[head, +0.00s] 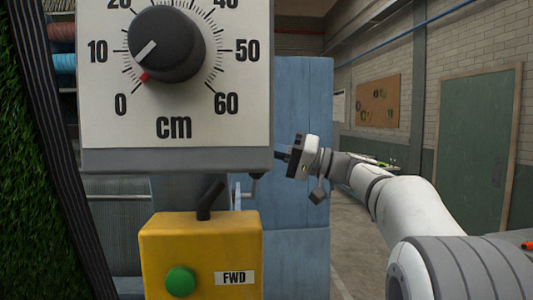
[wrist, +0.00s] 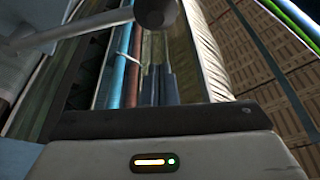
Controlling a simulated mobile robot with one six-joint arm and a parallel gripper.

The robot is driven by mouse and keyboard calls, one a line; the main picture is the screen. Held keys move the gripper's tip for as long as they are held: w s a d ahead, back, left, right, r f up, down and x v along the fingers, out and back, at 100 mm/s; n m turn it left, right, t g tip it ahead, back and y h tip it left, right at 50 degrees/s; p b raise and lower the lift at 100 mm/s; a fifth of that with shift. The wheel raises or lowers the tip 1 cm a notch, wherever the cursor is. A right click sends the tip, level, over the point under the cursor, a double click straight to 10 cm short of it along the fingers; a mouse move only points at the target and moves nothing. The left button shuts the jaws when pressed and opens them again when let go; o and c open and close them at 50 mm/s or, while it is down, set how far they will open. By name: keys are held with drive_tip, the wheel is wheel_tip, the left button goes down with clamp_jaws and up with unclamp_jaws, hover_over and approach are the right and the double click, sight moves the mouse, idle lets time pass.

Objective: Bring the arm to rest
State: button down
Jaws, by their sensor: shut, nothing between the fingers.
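My arm (head: 410,215) reaches in from the lower right of the head view. My gripper (head: 281,156) points left, beside the right edge of the dial panel (head: 110,125). Its fingers are shut and nothing shows between them. In the wrist view the gripper body with a small lit indicator (wrist: 153,162) fills the bottom, and the dark fingers (wrist: 160,86) stand together above it. Whether the gripper touches the panel cannot be told.
The panel's dark knob (head: 166,45) has a red mark near the low end of the cm scale. Below stands a yellow box (head: 200,252) with a green button (head: 180,281) and a dark lever (head: 209,199). A blue cabinet (head: 303,100) is behind. Floor shows on the right.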

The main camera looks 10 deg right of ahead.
drive_tip(key=b+v, duration=0.3)
drive_tip(key=v, duration=0.7)
drive_tip(key=s+a+f+m+h, duration=0.3)
drive_tip(key=s+a+f+h, duration=0.1)
drive_tip(key=f, duration=0.6)
drive_tip(key=s+a+f+m+h, duration=0.3)
drive_tip(key=s+a+f+h, duration=0.15)
drive_tip(key=f, duration=0.45)
drive_tip(key=s+d+f+h, duration=0.2)
drive_tip(key=s+f+h, duration=0.2)
drive_tip(key=f, duration=0.3)
drive_tip(key=s+d+f+g+h, duration=0.1)
drive_tip(key=s+d+f+h, duration=0.2)
drive_tip(key=s+f, duration=0.4)
drive_tip(key=s+d+f+h, duration=0.3)
drive_tip(key=s+f, duration=0.3)
drive_tip(key=f, duration=0.2)
drive_tip(key=shift+f+g+h, duration=0.25)
drive_tip(key=shift+g+h, duration=0.15)
drive_tip(key=shift+h, duration=0.45)
drive_tip(key=shift+s, duration=0.1)
